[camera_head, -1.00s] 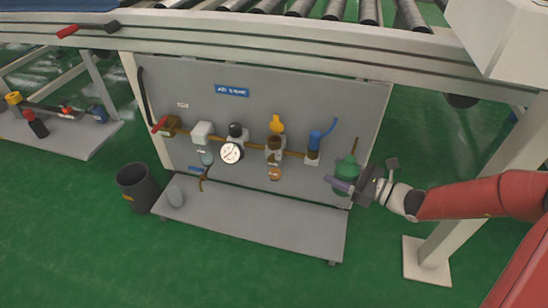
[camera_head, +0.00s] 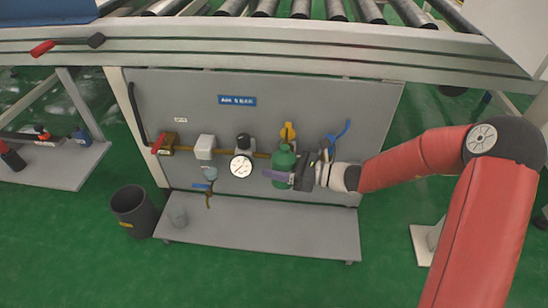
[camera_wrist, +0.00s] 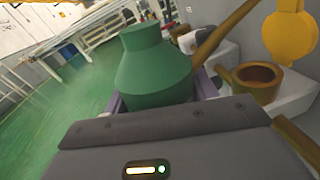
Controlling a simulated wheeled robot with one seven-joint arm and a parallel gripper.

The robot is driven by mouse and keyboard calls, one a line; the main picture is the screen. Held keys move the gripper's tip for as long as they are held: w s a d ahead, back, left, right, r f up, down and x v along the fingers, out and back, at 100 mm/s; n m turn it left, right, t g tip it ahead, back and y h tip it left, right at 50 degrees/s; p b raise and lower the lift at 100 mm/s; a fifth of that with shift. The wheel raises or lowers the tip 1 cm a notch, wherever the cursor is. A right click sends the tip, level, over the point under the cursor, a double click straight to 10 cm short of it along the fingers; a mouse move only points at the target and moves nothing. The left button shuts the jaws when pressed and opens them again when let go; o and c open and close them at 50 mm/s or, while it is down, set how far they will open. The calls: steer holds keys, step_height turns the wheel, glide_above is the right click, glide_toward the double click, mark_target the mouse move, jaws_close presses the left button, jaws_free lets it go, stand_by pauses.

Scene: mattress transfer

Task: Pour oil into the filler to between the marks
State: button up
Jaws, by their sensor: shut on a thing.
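A green oil bottle (camera_head: 284,160) is in my gripper (camera_head: 286,177), held upright in front of the panel, off the shelf. In the wrist view the bottle (camera_wrist: 152,72) stands between my purple fingers, its neck up. The filler shows in the wrist view as an open brass-coloured cup (camera_wrist: 257,80), just right of the bottle and apart from it. Its yellow cap (camera_wrist: 291,35) is swung up beside it; the cap also shows in the head view (camera_head: 288,131) above the bottle. The bottle hides the filler in the head view. The level marks cannot be made out.
A round gauge (camera_head: 241,167), a white box (camera_head: 205,147) and a red-handled valve (camera_head: 162,143) sit left of the bottle on the panel (camera_head: 345,100). A blue lever (camera_head: 340,131) is at right. The shelf (camera_head: 260,235) below is mostly clear. A dark bin (camera_head: 133,211) stands left.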

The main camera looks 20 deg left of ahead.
steer(key=shift+s+r+m+p, duration=0.2)
steer(key=shift+s+m+p, duration=0.2)
steer(key=shift+m+p, duration=0.4)
steer(key=m+p, duration=0.1)
steer(key=p, duration=0.2)
steer(key=shift+s+d+f+m+h, duration=0.1)
steer(key=shift+s+m+h, duration=0.05)
steer(key=shift+m+h, duration=0.2)
steer(key=shift+f+m+p, duration=0.1)
steer(key=shift+m+p, duration=0.15)
steer(key=shift+p, duration=0.05)
steer(key=shift+d+f, duration=0.15)
